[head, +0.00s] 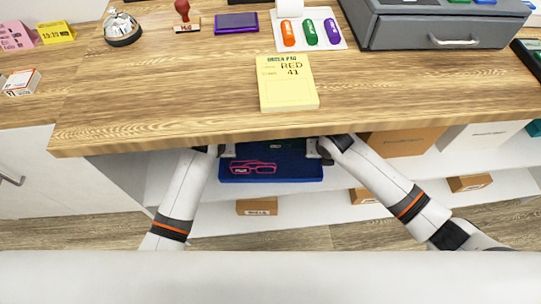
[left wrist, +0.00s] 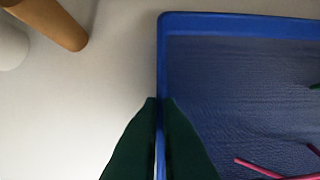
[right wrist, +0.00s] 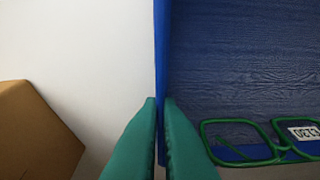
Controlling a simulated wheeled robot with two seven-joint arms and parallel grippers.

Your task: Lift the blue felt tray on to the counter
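The blue felt tray (head: 300,172) is below the counter's front edge, over the white shelving; its far part is hidden by the counter (head: 180,95). Pink glasses (head: 253,167) lie in it, and green glasses (right wrist: 240,141) with a white tag show in the right wrist view. My left gripper (left wrist: 160,102) is shut on the tray's left rim, a finger on each side. My right gripper (right wrist: 160,100) is shut on the opposite rim in the same way. I cannot tell whether the tray touches the shelf.
On the counter, a yellow order pad (head: 287,83) lies near the front edge above the tray. A pill-shaped set on a white card (head: 309,43), purple pad (head: 237,23), bell (head: 122,30) and grey drawer unit (head: 435,30) stand behind. Bare counter lies left of the pad.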

